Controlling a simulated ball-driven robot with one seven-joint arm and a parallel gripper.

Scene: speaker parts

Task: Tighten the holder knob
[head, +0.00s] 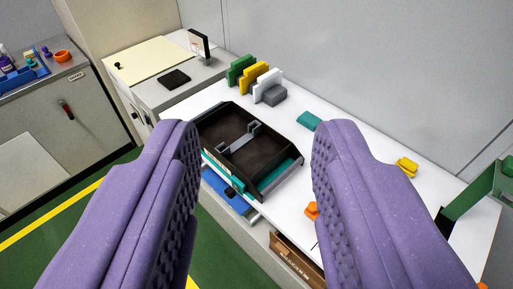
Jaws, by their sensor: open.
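My gripper (255,132) is open, with its two purple fingers spread wide and nothing between them. Beyond the fingertips, a dark tray-like holder (209,125) lies on the white table, with a grey bracket (244,137) across its inside and teal parts along its edges. A small dark knob-like piece (229,191) shows at the holder's front, beside the left finger. A small orange knob-like piece (312,209) sits near the table's front edge, beside the right finger. I cannot tell which of these is the holder knob. The fingers hide parts of the table.
Green, yellow and white blocks (262,80) stand behind the holder on the white table (360,150). A teal block (309,121), a yellow piece (406,167) and a green stand (477,190) are farther right. A grey cabinet (60,130) stands left. Green floor (50,225) is open at lower left.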

